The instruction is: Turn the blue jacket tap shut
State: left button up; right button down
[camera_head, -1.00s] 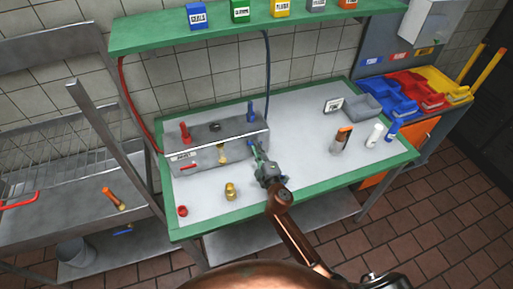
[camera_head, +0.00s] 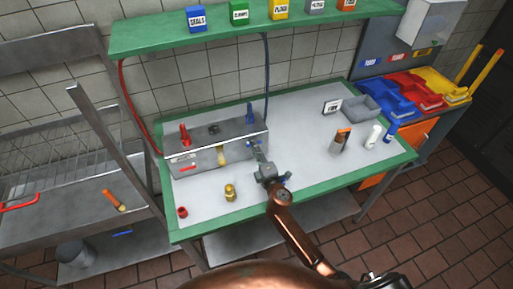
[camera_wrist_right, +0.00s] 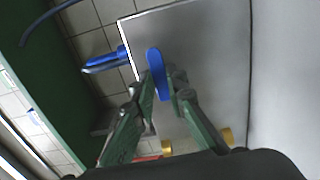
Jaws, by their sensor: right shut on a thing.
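The blue jacket tap (camera_head: 249,143) is on the front of the grey metal box, near its right end. In the right wrist view its blue lever handle (camera_wrist_right: 155,65) stands between my fingertips, with its rounded end showing above them. My right gripper (camera_head: 257,153) reaches in from the front and is shut on this handle; its green-sided fingers (camera_wrist_right: 161,82) lie on both sides of it. The tap's stem is hidden. My left gripper is not in view.
The grey box (camera_head: 215,153) carries a red fitting (camera_head: 184,135) and a blue fitting (camera_head: 249,114) on top. A brass piece (camera_head: 230,192) and a red ring (camera_head: 182,212) lie in front.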

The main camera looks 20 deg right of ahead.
jog(key=c, duration=1.9)
grip_release()
jog(key=shift+c, duration=0.2)
jog(key=s, duration=1.2)
jog(key=shift+d, duration=0.2)
